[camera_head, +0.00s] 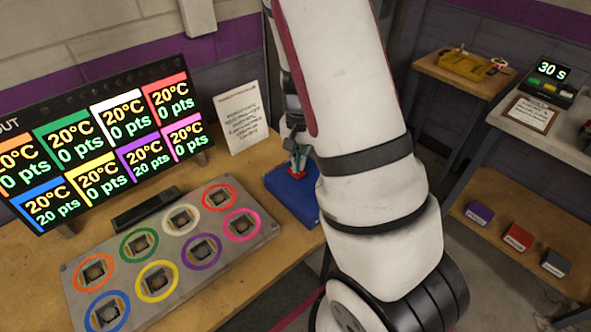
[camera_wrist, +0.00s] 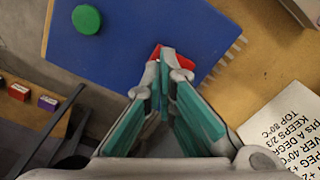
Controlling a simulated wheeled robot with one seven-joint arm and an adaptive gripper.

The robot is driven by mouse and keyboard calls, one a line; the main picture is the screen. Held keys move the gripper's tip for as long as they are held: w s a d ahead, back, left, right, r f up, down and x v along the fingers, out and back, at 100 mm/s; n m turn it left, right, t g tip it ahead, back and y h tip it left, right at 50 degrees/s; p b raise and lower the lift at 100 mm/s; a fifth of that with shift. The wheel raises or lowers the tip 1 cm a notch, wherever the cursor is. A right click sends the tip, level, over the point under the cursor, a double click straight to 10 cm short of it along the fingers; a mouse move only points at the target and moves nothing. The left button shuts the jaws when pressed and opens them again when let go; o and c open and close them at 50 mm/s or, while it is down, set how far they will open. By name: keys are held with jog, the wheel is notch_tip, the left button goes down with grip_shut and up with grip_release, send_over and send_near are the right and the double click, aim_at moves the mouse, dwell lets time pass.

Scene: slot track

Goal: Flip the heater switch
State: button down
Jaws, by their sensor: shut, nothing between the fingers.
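A blue box (camera_head: 293,206) lies on the wooden table, partly hidden behind my arm. In the wrist view its blue face (camera_wrist: 140,40) carries a round green button (camera_wrist: 86,19) and a red part (camera_wrist: 185,61), possibly the switch. My gripper (camera_head: 298,164) points down over the box, shut and empty. In the wrist view its teal-padded fingertips (camera_wrist: 164,66) meet right at the red part and cover some of it. I cannot tell whether they touch it. The red part also shows below the fingertips in the head view (camera_head: 296,173).
Left of the box lies a grey board (camera_head: 165,247) with several coloured rings around sockets. Behind it stand a lit score display (camera_head: 95,145) and a white instruction sheet (camera_head: 240,117). At right, a shelf (camera_head: 520,235) holds small coloured blocks, below a timer (camera_head: 550,78).

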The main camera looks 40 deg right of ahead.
aim_at(299, 173)
jog(key=shift+f+b, duration=0.8)
jog(key=shift+f, duration=0.4)
dwell(0.6)
jog(key=shift+r, duration=0.1)
jog(key=shift+r+p, duration=2.5)
jog(key=shift+r, duration=0.95)
